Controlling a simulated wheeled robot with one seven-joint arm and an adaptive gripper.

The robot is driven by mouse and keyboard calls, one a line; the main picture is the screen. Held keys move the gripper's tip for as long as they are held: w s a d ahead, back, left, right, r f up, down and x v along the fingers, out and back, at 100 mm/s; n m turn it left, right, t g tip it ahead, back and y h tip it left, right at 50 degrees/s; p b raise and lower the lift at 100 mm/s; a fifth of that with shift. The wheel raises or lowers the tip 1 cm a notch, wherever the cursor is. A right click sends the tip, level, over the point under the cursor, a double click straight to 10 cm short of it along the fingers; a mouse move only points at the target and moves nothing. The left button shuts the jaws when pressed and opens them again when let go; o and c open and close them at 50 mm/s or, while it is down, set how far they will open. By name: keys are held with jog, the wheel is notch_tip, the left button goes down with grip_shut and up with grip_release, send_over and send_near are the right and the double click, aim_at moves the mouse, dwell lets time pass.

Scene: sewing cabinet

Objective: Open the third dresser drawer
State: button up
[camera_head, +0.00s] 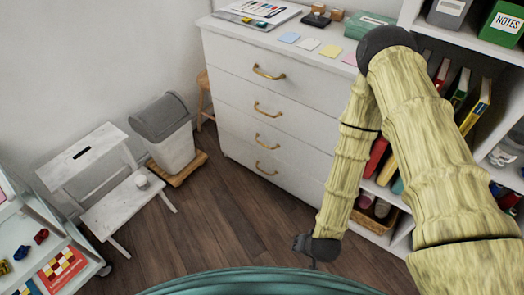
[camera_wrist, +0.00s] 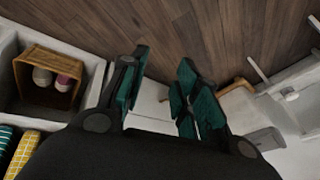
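The white dresser (camera_head: 235,60) stands against the back wall with several drawers stacked in its front, each with a brass handle. All drawer fronts look flush. The third drawer from the top (camera_head: 245,130) has its handle (camera_head: 267,141) in full view in the head view. My gripper (camera_head: 302,242) shows small and dark at the end of my arm, in front of and below the dresser's right side, apart from the handles. In the wrist view my gripper (camera_wrist: 158,92) is open, its teal-padded fingers wide apart with nothing held. A white surface, likely the dresser, shows between the fingers.
A shelf unit (camera_head: 408,12) with books and boxes stands right of the dresser, partly behind my arm. A grey-lidded bin (camera_head: 172,145), a white step stool (camera_head: 115,210) and a cart (camera_head: 45,255) are at left. The wooden floor (camera_head: 225,225) before the dresser is clear.

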jog(key=w+a+f+m+t+b, duration=0.2)
jog(key=w+a+f+b, duration=0.2)
jog(key=w, duration=0.3)
jog(key=w+a+f+m+t+b, duration=0.1)
jog(key=w+a+f+t+b, duration=0.1)
jog(key=w+a+f+b, duration=0.3)
jog(key=m+t+h+b, duration=0.5)
jog(key=m+t+b, duration=0.3)
jog(key=m+b, duration=1)
send_near(262, 144)
jog(key=shift+w+d+f+n+b, duration=0.4)
jog(key=shift+w+b, duration=0.85)
jog(key=shift+w, duration=0.45)
jog(key=shift+w+d+f+n+b, duration=0.25)
jog(key=shift+w+n+b, duration=0.2)
jog(key=shift+w+b, duration=1.05)
jog(key=shift+w+d+f+n+b, duration=0.4)
jog(key=shift+w+b, duration=0.6)
jog(key=shift+w, duration=0.9)
jog(key=shift+r, duration=0.15)
grip_shut()
